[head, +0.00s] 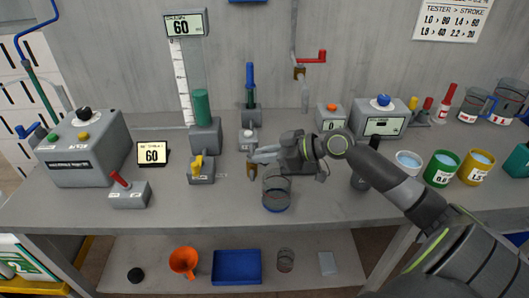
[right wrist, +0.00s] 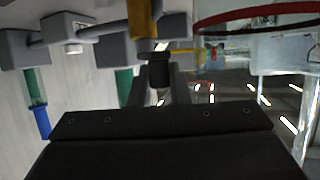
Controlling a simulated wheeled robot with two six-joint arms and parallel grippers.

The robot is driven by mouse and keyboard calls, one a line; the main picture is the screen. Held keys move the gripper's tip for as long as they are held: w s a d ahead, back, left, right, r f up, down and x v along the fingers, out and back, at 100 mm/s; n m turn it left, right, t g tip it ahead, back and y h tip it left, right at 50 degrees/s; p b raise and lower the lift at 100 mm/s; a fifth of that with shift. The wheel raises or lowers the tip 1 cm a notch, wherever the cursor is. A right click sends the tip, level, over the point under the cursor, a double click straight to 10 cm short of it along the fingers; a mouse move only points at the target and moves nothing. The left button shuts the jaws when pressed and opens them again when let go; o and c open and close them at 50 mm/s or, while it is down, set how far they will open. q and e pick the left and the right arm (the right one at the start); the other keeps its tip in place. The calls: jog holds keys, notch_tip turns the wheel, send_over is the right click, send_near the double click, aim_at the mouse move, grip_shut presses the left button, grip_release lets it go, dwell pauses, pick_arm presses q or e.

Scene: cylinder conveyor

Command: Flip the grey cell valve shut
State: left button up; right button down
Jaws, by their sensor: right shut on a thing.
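My right gripper (head: 254,157) reaches in from the right to the grey fixture (head: 248,143) with a white knob at the middle of the bench. A brass-coloured spout (head: 252,172) hangs just below its fingertips; a yellow-brown part shows in the right wrist view (right wrist: 143,18). There my right gripper (right wrist: 159,84) is shut on a small dark part (right wrist: 158,62), seemingly the grey cell valve's handle. The fingers cover much of it, so its angle is hard to tell. My left gripper is out of view.
A clear beaker (head: 277,195) stands just below the gripper. A yellow-lever block (head: 200,174) is left of it, and a blue-green column (head: 250,90) stands behind. A grey box with a blue knob (head: 383,125) and several cups stand to the right.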

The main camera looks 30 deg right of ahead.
jog(key=shift+w+a+m+t+h+p, duration=0.1)
jog(key=shift+a+m+t+h+p, duration=0.5)
jog(key=shift+m+h+p, duration=1.8)
jog(key=shift+w+a+m+t+h+p, duration=0.1)
jog(key=shift+a+m+t+h+p, duration=0.75)
jog(key=shift+p, duration=2.8)
jog(key=shift+a+m+t+h+p, duration=0.15)
jog(key=shift+a+m+h+p, duration=0.2)
jog(key=shift+m+h+p, duration=2.2)
jog(key=shift+n+p, duration=0.55)
jog(key=shift+n, duration=0.15)
jog(key=c, duration=1.3)
grip_release()
jog(key=shift+c, duration=0.2)
jog(key=b+v, duration=0.2)
jog(key=v, duration=1.5)
jog(key=shift+s+d+r+b, duration=0.2)
jog(key=shift+b, duration=0.15)
